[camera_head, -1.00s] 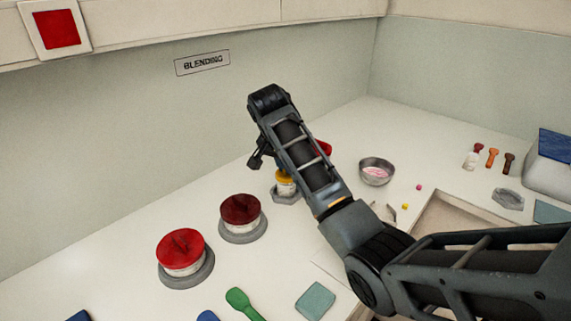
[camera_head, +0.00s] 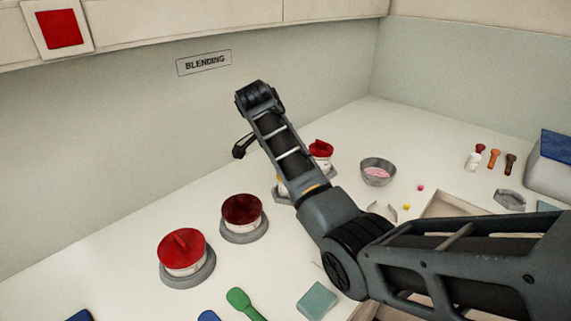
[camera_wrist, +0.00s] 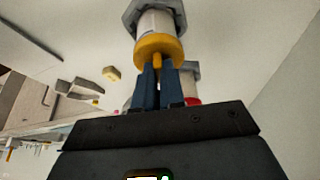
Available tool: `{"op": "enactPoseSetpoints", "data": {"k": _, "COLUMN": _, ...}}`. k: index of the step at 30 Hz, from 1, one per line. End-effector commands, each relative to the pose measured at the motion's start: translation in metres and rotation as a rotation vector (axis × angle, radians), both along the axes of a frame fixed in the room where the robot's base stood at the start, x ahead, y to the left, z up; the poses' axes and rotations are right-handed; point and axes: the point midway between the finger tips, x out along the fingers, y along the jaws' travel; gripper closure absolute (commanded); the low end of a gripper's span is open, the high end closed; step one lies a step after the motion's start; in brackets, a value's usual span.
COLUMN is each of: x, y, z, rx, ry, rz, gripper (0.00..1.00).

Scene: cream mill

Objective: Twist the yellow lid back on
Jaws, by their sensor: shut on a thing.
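The yellow lid (camera_wrist: 152,46) is at the top centre of the wrist view, with a raised yellow grip on its face. It sits against the mouth of a white-bodied jar (camera_wrist: 155,22) standing in a grey base (camera_wrist: 133,8). I cannot tell how tightly it is on. My gripper (camera_wrist: 159,74) has its two blue fingers shut on the lid's grip. In the head view my arm hides the fingers and most of this jar; only a sliver of the lid (camera_head: 281,180) shows.
Close beside it stands a red-lidded jar (camera_head: 320,152). A dark red-lidded jar (camera_head: 241,210) and a bright red-lidded jar (camera_head: 182,252) stand left on round grey bases. A metal bowl (camera_head: 377,172) is to the right. A green spoon (camera_head: 245,304) lies in front.

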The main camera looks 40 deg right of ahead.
Motion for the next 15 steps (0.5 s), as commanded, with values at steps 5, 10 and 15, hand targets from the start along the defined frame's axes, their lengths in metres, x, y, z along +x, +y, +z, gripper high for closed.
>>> {"op": "enactPoseSetpoints", "data": {"k": 5, "x": -0.0003, "y": 0.0008, "z": -0.003, "rx": 0.004, "ry": 0.006, "rz": -0.161, "gripper": 1.0}}
{"op": "enactPoseSetpoints", "data": {"k": 10, "x": -0.0017, "y": 0.0003, "z": -0.003, "rx": 0.003, "ry": 0.007, "rz": -0.211, "gripper": 1.0}}
{"op": "enactPoseSetpoints", "data": {"k": 15, "x": -0.0018, "y": 0.0003, "z": -0.0031, "rx": 0.003, "ry": 0.006, "rz": -0.208, "gripper": 0.84}}
